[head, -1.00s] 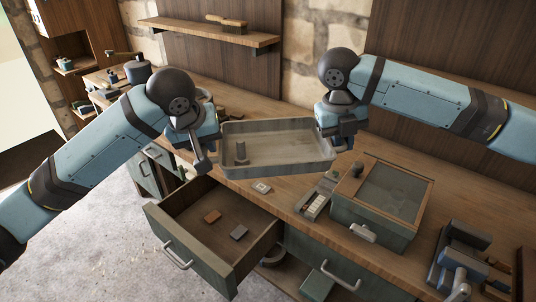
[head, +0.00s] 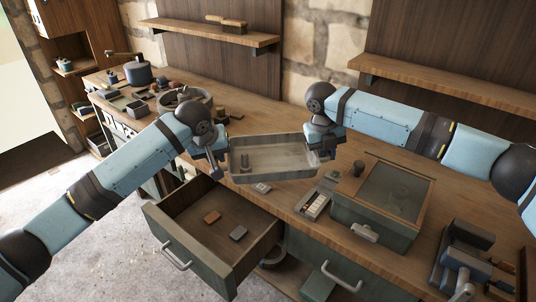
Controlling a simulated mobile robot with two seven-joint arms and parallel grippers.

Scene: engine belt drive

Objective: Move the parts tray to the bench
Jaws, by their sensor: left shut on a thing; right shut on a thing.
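The parts tray (head: 280,173) is a shallow grey rectangular tray with a small dark cylindrical part (head: 244,160) standing inside at its left. My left gripper (head: 220,172) is shut on the tray's left end. My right gripper (head: 326,150) is shut on its right end. The tray is held between both grippers, over the wooden bench (head: 290,206), near its front edge. I cannot tell whether its underside touches the bench. The fingertips are partly hidden by the grippers and the tray's rim.
An open drawer (head: 215,228) with two small blocks juts out below the tray. A green box (head: 385,200) with a glassy lid stands right of the tray, beside a small part holder (head: 314,204). A vise (head: 463,255) is at the far right. Several parts clutter the bench's far left.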

